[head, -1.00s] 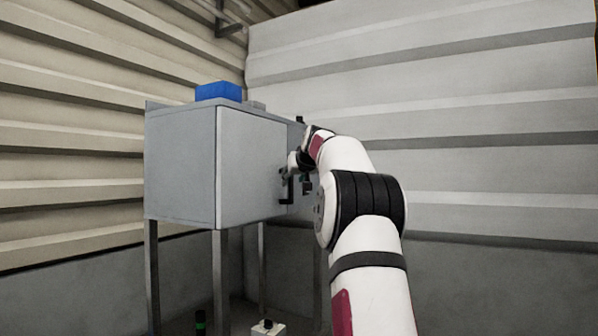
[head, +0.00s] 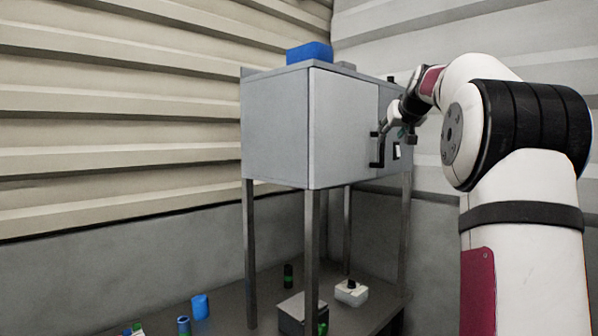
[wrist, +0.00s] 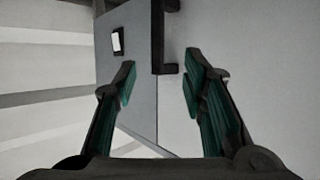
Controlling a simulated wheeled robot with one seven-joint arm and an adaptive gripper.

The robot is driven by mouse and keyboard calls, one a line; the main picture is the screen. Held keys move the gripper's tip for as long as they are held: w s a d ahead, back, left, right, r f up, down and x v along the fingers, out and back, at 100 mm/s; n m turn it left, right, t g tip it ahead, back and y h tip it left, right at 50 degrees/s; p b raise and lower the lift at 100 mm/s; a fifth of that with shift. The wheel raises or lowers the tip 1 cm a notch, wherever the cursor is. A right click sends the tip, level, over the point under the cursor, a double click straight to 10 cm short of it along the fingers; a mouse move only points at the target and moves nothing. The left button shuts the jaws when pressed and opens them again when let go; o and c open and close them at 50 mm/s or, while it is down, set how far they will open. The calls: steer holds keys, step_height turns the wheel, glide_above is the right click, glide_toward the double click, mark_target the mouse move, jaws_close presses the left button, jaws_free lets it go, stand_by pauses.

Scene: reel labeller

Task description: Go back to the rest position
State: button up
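My gripper (wrist: 160,80) shows in the wrist view with its two green-padded fingers spread apart and nothing between them. In the head view my gripper (head: 405,136) is at the right part of the front of a grey cabinet, near its black handle (head: 376,150). The handle also shows in the wrist view (wrist: 158,40), beyond the fingertips at the top. Whether the fingers touch it is not clear, but they are not closed around it. The cabinet door (head: 343,128) looks shut. My arm reaches in from the right.
The grey cabinet (head: 275,125) stands on legs above a dark table (head: 230,318). A blue box (head: 309,53) lies on top. Below are a white box with a black knob (head: 351,292), a grey box (head: 290,314), a blue cylinder (head: 200,307) and small bottles. Corrugated walls enclose the corner.

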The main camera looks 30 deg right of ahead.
steer(key=shift+a, duration=0.1)
steer(key=w+a+f+n+y, duration=0.1)
steer(key=a+f, duration=0.1)
steer(key=a, duration=0.8)
steer(key=w+a+f+n+y, duration=0.1)
steer(key=a+f+y, duration=0.1)
steer(key=a, duration=0.8)
steer(key=s+a+f+n+g+y, duration=0.1)
steer(key=s+a+f, duration=0.2)
steer(key=a, duration=0.4)
steer(key=s+a+f+n+g+y, duration=0.1)
steer(key=s+a+f, duration=0.2)
steer(key=a, duration=0.4)
steer(key=s+a+f+n+g+y, duration=0.1)
steer(key=s+a+f, duration=0.7)
steer(key=s+f, duration=0.2)
steer(key=s+a+f+n+g+y, duration=0.1)
steer(key=s+a+f+g, duration=0.1)
steer(key=s+a+f, duration=0.6)
steer(key=s+f, duration=0.2)
steer(key=s, duration=0.3)
steer(key=shift+s+a+n+g+b, duration=0.25)
steer(key=shift+a+n+g+b, duration=0.05)
steer(key=shift+n+b, duration=0.1)
